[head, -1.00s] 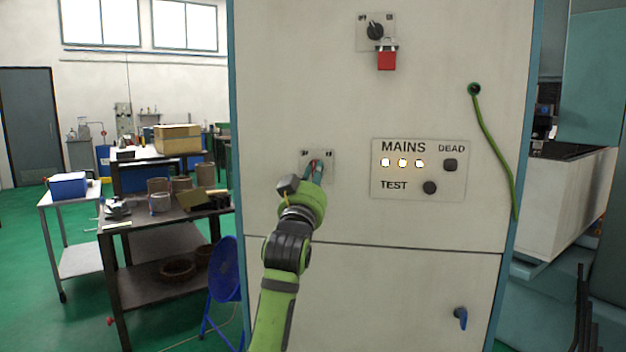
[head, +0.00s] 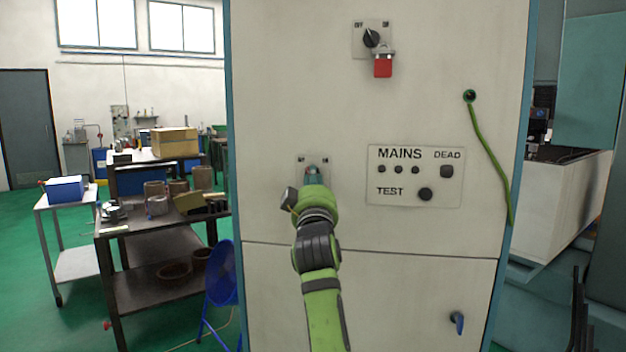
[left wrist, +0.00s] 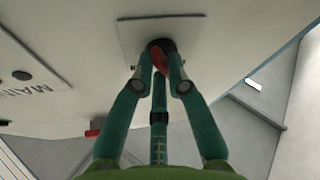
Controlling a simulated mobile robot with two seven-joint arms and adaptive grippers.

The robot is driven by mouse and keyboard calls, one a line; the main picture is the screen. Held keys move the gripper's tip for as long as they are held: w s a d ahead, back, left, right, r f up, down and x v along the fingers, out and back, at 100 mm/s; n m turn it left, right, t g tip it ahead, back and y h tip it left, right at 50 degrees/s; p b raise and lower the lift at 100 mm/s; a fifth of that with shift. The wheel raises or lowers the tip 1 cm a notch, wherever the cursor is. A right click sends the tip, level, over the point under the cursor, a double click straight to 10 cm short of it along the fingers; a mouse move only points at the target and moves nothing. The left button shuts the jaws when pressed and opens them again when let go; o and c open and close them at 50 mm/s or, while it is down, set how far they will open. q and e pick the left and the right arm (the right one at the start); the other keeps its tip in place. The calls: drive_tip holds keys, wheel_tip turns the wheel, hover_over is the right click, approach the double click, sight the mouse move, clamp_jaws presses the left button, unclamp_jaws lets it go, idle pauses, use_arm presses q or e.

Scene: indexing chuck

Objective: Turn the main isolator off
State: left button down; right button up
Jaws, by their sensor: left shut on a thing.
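The isolator's plate (head: 326,162) is on the cabinet's front, left of the MAINS panel. Its red handle (left wrist: 159,58) shows between my left gripper's fingers in the left wrist view. My left gripper (head: 312,172) is shut on this handle, and in the head view it hides most of it. The fingers also show in the left wrist view (left wrist: 160,72), close to the plate. The MAINS panel (head: 415,177) has a row of lamps, all dark. I cannot read the handle's exact position. My right gripper is not in view.
A second rotary switch (head: 371,38) with a red padlock (head: 383,67) sits higher on the cabinet (head: 290,100). A green cable (head: 484,150) hangs at the right. A blue handle (head: 457,322) is low right. A dark workbench (head: 160,226) stands left.

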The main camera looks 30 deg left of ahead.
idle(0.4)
use_arm(q)
drive_tip(key=c, duration=1.2)
unclamp_jaws()
drive_tip(key=shift+r, duration=0.1)
wheel_tip(320, 180, up, 10)
drive_tip(key=shift+f, duration=0.1)
